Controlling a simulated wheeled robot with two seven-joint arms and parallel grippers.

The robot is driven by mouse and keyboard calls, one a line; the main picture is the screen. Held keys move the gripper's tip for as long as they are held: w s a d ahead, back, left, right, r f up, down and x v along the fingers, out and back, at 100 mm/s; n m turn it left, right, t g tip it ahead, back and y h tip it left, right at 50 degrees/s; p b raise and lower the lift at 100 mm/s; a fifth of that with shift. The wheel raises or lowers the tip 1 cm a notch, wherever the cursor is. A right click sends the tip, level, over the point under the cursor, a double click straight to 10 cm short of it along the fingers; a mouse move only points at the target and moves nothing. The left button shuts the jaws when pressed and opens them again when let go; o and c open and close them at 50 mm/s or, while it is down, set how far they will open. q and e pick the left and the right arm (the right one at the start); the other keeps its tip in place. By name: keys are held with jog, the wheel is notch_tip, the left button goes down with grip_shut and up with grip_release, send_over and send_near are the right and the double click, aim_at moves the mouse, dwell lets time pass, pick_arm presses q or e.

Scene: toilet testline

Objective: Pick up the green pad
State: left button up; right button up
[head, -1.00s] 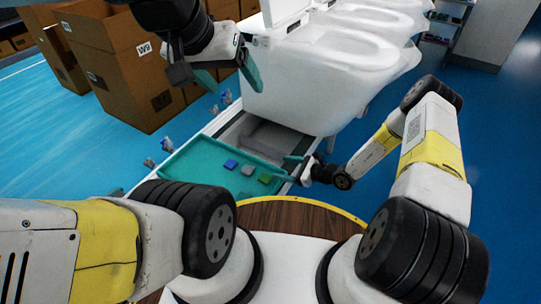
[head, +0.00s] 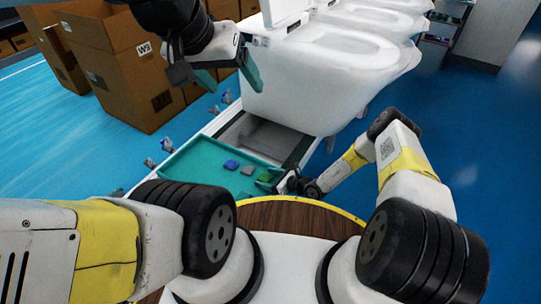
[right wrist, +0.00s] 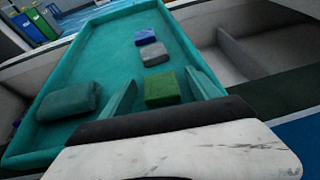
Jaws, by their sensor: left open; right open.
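The green pad (head: 265,177) lies at the near right side of a teal tray (head: 187,163), beside a grey pad (head: 247,170) and a blue pad (head: 231,165). My right gripper (head: 279,182) is open at the tray's right edge, close to the green pad. In the right wrist view the green pad (right wrist: 162,88) sits between the two spread fingers (right wrist: 160,82), apart from the finger surfaces as far as I can tell. My left gripper (head: 228,76) is open and empty, high up near the front toilet.
The right wrist view shows a dark teal block (right wrist: 70,99) in the tray's left part. White toilets (head: 330,75) stand behind the tray, with a grey compartment (head: 270,135) between. Cardboard boxes (head: 125,70) stand at the back left. Small parts (head: 166,144) lie along the left rail.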

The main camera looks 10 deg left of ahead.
jog(key=shift+c, duration=0.2)
grip_shut()
